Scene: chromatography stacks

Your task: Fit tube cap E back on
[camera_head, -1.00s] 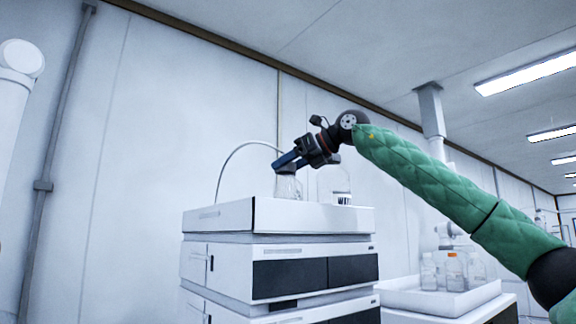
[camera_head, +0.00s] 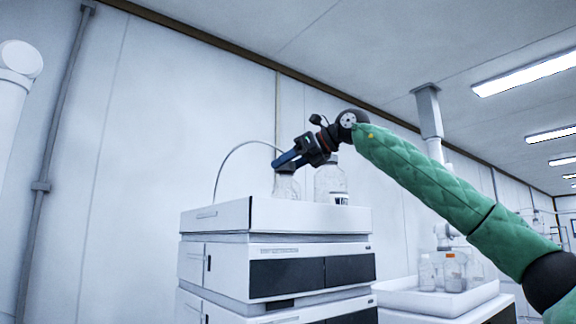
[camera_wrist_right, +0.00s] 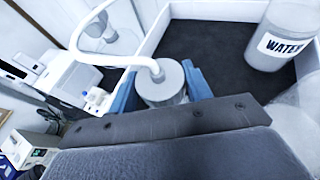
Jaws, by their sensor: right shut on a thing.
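My right gripper (camera_head: 283,161) comes in from the right, at the mouth of a clear glass bottle (camera_head: 287,185) on top of the instrument stack. In the right wrist view its blue fingers (camera_wrist_right: 162,88) are shut on a pale round tube cap (camera_wrist_right: 161,77) from both sides. A white tube (camera_wrist_right: 126,60) runs from the cap. In the head view the fingers hide the cap, and I cannot tell whether it is seated on the bottle or just above it. No letter on the cap is readable. My left gripper is not in view.
A clear bottle labelled WATER (camera_wrist_right: 281,38) stands in the dark-floored tray; it also shows in the head view (camera_head: 329,181). Another clear bottle (camera_wrist_right: 106,28) shows at upper left in the wrist view. A white tray of bottles (camera_head: 440,299) stands lower right.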

